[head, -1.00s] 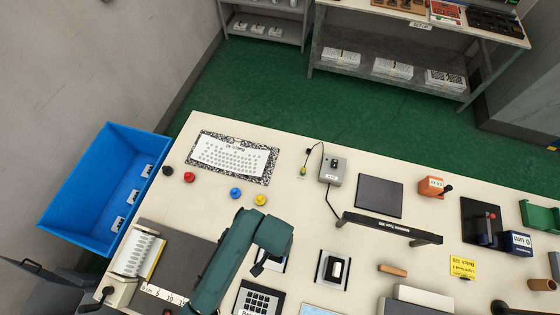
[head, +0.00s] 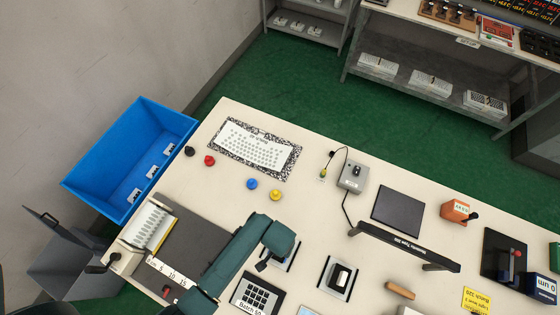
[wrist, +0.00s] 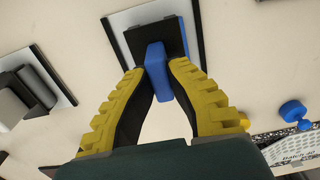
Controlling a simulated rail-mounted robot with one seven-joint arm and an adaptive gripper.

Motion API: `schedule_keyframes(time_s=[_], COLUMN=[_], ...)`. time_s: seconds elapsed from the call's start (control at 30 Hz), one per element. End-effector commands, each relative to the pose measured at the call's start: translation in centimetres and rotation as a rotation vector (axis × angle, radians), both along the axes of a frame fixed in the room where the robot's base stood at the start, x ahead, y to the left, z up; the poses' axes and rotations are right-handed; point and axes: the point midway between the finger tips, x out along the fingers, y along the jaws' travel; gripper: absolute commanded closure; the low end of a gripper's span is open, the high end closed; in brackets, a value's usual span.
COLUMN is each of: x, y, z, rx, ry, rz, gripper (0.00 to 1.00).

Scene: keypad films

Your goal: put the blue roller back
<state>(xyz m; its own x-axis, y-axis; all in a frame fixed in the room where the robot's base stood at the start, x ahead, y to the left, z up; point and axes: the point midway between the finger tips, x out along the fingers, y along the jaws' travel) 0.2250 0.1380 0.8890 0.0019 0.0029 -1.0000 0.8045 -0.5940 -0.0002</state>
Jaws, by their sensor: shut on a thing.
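In the wrist view my gripper (wrist: 159,70) has its yellow-ribbed fingers shut on a blue block-like piece, the blue roller (wrist: 156,58). The roller is between the fingertips, in front of a black plate on a pale, dark-edged pad (wrist: 118,22). I cannot tell whether it touches the plate. In the head view my gripper (head: 264,264) is low over the same pad (head: 289,256), partly covering it; the roller is hidden there.
A second pad (head: 332,290) with a black-and-white block stands to the right. A keypad (head: 257,295) is in front. Blue (head: 252,184) and yellow (head: 275,195) knobs lie behind, near a printed sheet (head: 258,146). A black bar (head: 400,245) stands further right.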

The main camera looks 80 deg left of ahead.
Motion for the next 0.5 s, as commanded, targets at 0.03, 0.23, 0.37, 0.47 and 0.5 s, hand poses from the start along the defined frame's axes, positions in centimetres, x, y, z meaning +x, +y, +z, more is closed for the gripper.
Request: schedule_keyframes(time_s=[0.03, 0.23, 0.37, 0.47, 0.5], x=[0.0, 0.0, -0.1, -0.2, -0.2], y=[0.0, 0.0, 0.0, -0.1, -0.1], z=[-0.2, -0.9, -1.3, -1.3, -1.3], rx=[0.001, 0.001, 0.000, -0.001, -0.001], ry=[-0.001, 0.000, 0.002, 0.004, 0.004], rz=[0.000, 0.000, 0.000, 0.000, 0.000], gripper=[1.00, 1.00, 1.00, 0.70, 0.65])
